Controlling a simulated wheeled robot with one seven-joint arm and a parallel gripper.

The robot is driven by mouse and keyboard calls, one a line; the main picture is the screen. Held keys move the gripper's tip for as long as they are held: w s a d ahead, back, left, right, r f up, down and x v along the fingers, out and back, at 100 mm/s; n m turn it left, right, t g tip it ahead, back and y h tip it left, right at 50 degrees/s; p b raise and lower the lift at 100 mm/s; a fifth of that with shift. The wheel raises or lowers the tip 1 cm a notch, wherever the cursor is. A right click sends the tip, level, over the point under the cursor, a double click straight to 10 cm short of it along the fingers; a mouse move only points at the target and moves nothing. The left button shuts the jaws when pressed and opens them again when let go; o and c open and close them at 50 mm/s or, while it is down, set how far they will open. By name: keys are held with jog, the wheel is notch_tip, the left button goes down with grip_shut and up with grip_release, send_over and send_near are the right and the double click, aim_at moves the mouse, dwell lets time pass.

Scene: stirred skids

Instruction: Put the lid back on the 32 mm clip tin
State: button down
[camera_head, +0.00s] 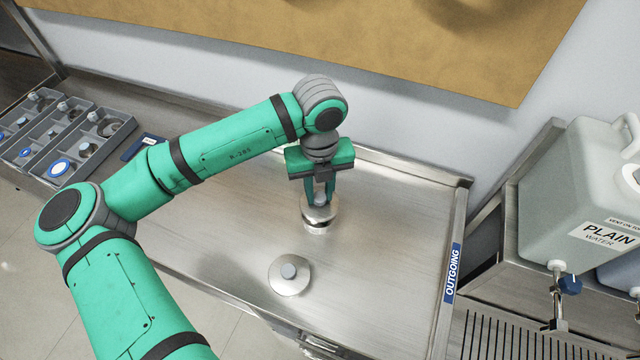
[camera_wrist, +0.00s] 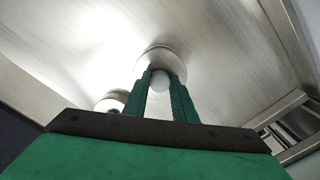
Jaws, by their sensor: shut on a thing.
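My gripper (camera_head: 320,200) points down over the bench and is shut on the small pale knob of a round silver lid (camera_head: 314,216). The fingers also show on either side of the knob in the wrist view (camera_wrist: 160,84), with the lid's disc (camera_wrist: 163,55) beyond them. A short shiny metal tin (camera_head: 318,229) shows directly under the lid; I cannot tell whether the lid is fully seated on it. No size marking is readable on either.
A grey compartment tray (camera_head: 68,135) with several small parts is at the left. The bench (camera_head: 400,235) has a raised rim and an "OUTGOING" label (camera_head: 453,272) at its right edge. A plain water container (camera_head: 575,190) stands farther right. The bench right of my gripper is clear.

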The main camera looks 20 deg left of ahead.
jog(key=shift+f, duration=2.1)
jog(key=shift+w+a, duration=0.1)
jog(key=shift+f, duration=0.25)
dwell(0.8)
jog(key=c, duration=0.9)
grip_release()
jog(key=shift+r, duration=0.1)
jog(key=shift+r, duration=3.4)
jog(key=shift+c, duration=0.6)
